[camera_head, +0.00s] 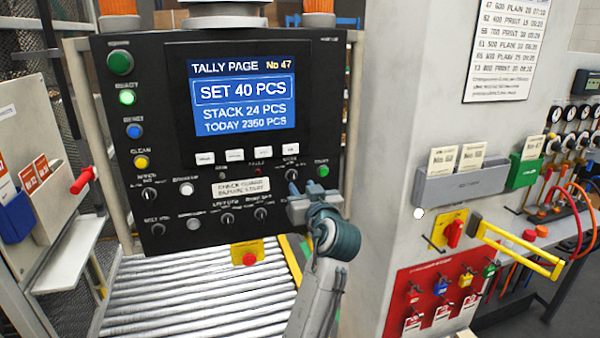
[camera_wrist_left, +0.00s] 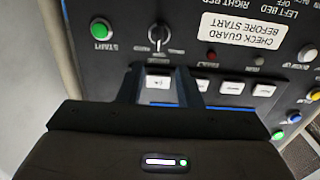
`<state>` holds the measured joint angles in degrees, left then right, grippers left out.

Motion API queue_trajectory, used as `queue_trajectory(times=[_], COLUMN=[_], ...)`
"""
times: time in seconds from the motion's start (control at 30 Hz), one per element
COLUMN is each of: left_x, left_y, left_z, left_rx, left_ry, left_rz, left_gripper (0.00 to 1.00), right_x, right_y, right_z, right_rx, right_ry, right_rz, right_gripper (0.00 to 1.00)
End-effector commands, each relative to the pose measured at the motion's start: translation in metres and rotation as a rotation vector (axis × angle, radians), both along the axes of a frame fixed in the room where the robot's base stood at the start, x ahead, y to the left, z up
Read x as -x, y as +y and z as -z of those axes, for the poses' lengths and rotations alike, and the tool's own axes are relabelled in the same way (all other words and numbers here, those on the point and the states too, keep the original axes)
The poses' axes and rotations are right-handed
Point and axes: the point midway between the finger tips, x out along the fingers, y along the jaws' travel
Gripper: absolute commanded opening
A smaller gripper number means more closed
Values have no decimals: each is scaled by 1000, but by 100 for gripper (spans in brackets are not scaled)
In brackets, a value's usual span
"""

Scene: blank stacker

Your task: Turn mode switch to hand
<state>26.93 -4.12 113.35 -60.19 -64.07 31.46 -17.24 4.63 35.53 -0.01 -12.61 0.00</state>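A black rotary knob with a pale pointer sits beside the green START button on the control panel (camera_head: 110,215). I take this knob (camera_head: 291,174) as the mode switch, but its label is too small to read. In the left wrist view the knob (camera_wrist_left: 158,36) shows upside down, its pointer roughly upright. My left gripper (camera_head: 302,190) is just below and in front of the knob. In the left wrist view its two fingers (camera_wrist_left: 160,82) stand apart with nothing held, and the knob shows beyond their tips. Contact cannot be told. My right gripper is not in view.
The green START button (camera_wrist_left: 102,28) is close to the knob. White buttons (camera_head: 248,155) lie under the screen (camera_head: 242,92), and more knobs sit along the lower panel. A roller conveyor (camera_head: 190,295) runs below. A yellow handle (camera_head: 515,248) juts out at right.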

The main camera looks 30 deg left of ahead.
Motion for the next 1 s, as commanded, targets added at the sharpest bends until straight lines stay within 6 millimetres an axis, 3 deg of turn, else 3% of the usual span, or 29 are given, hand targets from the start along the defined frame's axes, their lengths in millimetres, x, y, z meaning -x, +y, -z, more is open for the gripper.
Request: queue_trajectory(times=[0.03,0.33,0.8,0.97,1.0], left_x=[-6,-38,-48,-48,-47], left_y=[8,45,55,55,55], left_z=[-5,-3,0,0,0], left_rx=[-7,-3,0,0,0], left_ry=[3,4,1,1,1], left_rz=[-2,0,2,2,2], left_gripper=[32,32,32,0,0], right_x=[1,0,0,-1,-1], right_y=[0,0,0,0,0], right_z=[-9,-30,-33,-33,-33], right_rx=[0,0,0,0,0], right_ry=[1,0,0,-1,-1], right_rz=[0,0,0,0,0], right_gripper=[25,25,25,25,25])
